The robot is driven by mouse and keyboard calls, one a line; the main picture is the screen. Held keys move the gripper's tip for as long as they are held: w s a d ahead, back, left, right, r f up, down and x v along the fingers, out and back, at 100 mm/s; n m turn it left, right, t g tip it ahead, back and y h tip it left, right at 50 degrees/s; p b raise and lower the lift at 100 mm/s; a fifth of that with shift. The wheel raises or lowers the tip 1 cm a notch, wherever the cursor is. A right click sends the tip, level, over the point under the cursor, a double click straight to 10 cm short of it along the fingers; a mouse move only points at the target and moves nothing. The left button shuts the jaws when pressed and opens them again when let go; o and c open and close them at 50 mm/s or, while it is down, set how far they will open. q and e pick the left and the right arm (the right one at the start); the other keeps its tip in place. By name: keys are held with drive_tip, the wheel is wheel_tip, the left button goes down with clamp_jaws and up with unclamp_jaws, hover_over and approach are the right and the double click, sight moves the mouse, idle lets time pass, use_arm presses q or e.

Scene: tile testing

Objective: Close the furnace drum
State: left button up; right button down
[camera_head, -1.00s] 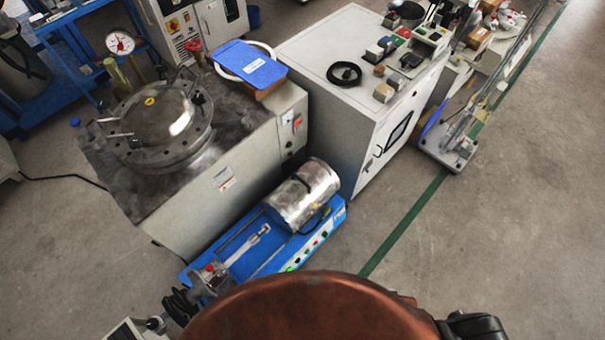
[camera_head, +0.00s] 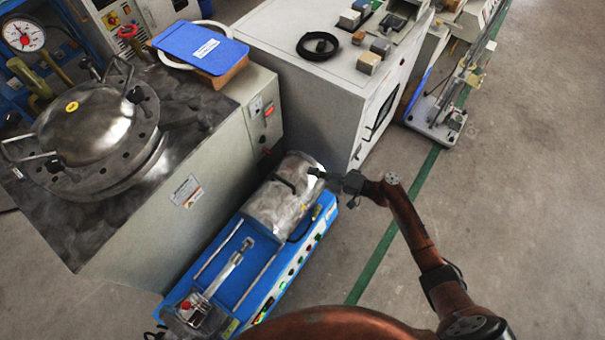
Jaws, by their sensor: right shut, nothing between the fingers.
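The furnace drum (camera_head: 284,199) is a shiny metal cylinder with a dark handle, lying on a blue base (camera_head: 222,262) in the lower middle of the head view. Whether its lid is up or down is hard to tell. My right gripper (camera_head: 318,174) is small and dark, reached in from the right beside the drum's upper right end. It is shut and empty; whether it touches the drum I cannot tell. My left gripper is not in view.
A grey cabinet with a round metal lid (camera_head: 88,122) stands left of the furnace. A white cabinet (camera_head: 292,75) with a black cable coil (camera_head: 318,46) stands behind it. A wheeled metal stand (camera_head: 437,115) is at the upper right. The floor at right is clear.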

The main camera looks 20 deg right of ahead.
sight(291, 178)
drive_tip(key=b+x, duration=0.1)
drive_tip(key=x, duration=0.4)
drive_tip(key=shift+w+a+f, duration=0.15)
drive_tip(key=shift+a+f, duration=0.05)
drive_tip(key=shift+a, duration=0.1)
drive_tip(key=x, duration=0.3)
drive_tip(key=shift+b, duration=0.3)
drive_tip(key=shift+s+a+f, duration=0.15)
drive_tip(key=shift+s+a, duration=0.7)
drive_tip(key=shift+s, duration=0.15)
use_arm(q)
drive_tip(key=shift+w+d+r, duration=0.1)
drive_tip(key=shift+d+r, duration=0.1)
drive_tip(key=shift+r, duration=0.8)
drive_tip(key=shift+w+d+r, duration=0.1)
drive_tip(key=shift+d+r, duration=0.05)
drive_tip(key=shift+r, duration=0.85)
use_arm(e)
drive_tip(key=shift+s+a+f, duration=0.15)
drive_tip(key=shift+s+a, duration=0.2)
drive_tip(key=shift+a, duration=0.15)
